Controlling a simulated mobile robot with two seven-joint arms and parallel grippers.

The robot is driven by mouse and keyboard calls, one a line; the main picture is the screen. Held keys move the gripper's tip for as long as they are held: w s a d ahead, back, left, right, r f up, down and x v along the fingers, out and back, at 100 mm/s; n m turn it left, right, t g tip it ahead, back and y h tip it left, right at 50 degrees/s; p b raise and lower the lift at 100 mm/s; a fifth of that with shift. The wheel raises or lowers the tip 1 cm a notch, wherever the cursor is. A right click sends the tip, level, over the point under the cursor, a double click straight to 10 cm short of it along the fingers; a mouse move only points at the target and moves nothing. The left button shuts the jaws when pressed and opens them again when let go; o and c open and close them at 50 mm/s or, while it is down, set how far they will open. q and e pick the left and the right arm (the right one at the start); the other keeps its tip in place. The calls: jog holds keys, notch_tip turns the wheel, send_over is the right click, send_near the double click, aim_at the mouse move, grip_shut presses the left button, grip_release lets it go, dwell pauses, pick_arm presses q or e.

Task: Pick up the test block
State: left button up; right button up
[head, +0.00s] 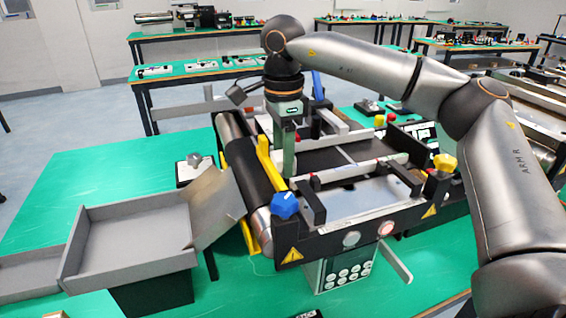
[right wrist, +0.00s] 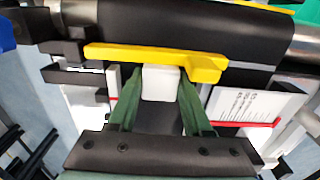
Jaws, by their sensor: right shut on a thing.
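The test block looks to be the small white block (right wrist: 160,82) in the right wrist view, between the two green fingers of my right gripper (right wrist: 155,95). The gripper is shut on it. In the head view my right gripper (head: 288,160) points down over the black belt (head: 335,160) of the mini conveyor, near its left end and beside the yellow bar (head: 267,165). There the fingers hide the block. I cannot tell whether the block touches the belt. My left gripper is not in view.
The yellow bar (right wrist: 150,56) is close to the fingertips in the right wrist view. A blue knob (head: 285,205) and dark brackets (head: 312,202) stand on the conveyor's near side. A grey tray (head: 130,245) is at the left. The green table (head: 80,180) is clear behind it.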

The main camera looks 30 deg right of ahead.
grip_shut()
jog(key=shift+r, duration=0.15)
